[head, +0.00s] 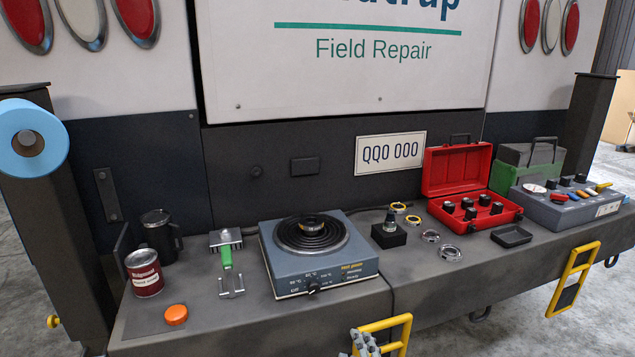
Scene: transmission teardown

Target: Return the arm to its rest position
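A small grey jointed piece (364,343) shows at the bottom edge, in front of a yellow step handle. It looks like the tip of one of my grippers, probably the right one, but most of it is cut off by the frame. I cannot see whether it is open or shut, and nothing is visibly held in it. My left gripper and arm are not in the head view.

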